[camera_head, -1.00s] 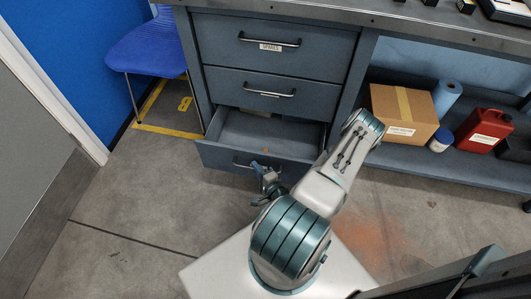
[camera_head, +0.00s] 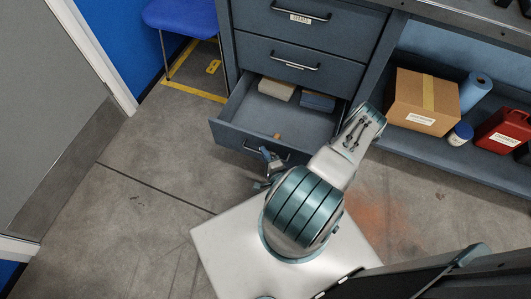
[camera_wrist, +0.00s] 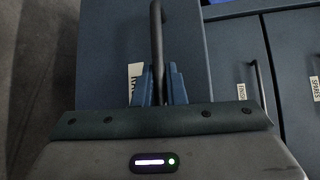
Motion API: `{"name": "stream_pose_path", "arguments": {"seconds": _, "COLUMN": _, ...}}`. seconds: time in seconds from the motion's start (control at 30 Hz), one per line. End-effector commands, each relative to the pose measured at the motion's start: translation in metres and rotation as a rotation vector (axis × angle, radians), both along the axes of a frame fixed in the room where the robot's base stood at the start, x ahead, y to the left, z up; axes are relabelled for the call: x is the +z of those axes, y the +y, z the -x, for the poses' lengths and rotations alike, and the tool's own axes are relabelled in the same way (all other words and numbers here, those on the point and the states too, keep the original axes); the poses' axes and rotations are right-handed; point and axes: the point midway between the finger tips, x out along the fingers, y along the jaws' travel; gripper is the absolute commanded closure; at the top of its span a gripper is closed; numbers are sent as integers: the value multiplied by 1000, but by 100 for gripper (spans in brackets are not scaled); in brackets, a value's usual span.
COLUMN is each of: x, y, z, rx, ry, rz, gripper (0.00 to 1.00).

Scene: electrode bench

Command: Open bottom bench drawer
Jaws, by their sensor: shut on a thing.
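The bottom bench drawer (camera_head: 232,133) is pulled well out from the blue-grey bench in the head view. Inside it lie a pale block (camera_head: 277,89), a blue block (camera_head: 318,101) and a small orange-brown piece near the front. My gripper (camera_head: 268,157) is at the drawer's front. In the wrist view my gripper (camera_wrist: 160,88) has its two blue fingers closed around the dark bar handle (camera_wrist: 156,40). A partly covered white label shows beside the handle. In the head view my gripper and arm hide part of the handle and the drawer's right front.
Two shut drawers sit above, the top one (camera_head: 303,22) and the middle one (camera_head: 291,58). A cardboard box (camera_head: 408,105), a blue roll (camera_head: 475,90) and a red container (camera_head: 503,132) stand on the lower shelf at right. A blue chair (camera_head: 183,17) stands left. Floor left of the drawer is clear.

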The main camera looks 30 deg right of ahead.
Motion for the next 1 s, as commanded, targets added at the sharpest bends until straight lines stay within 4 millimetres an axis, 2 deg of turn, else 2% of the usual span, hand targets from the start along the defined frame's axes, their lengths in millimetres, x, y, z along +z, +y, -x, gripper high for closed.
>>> {"name": "stream_pose_path", "arguments": {"seconds": 0.03, "x": 1, "y": 2, "z": -1, "rx": 3, "ry": -2, "rz": -2, "gripper": 86}}
{"name": "stream_pose_path", "arguments": {"seconds": 0.1, "x": 1, "y": 1, "z": -1, "rx": 3, "ry": -2, "rz": -2, "gripper": 68}}
{"name": "stream_pose_path", "arguments": {"seconds": 0.47, "x": 1, "y": -1, "z": 4, "rx": -2, "ry": 1, "rz": -1, "gripper": 68}}
{"name": "stream_pose_path", "arguments": {"seconds": 0.67, "x": 6, "y": 2, "z": 35, "rx": -3, "ry": 4, "rz": -3, "gripper": 68}}
{"name": "stream_pose_path", "arguments": {"seconds": 1.0, "x": 17, "y": 9, "z": 109, "rx": -1, "ry": 2, "rz": -3, "gripper": 68}}
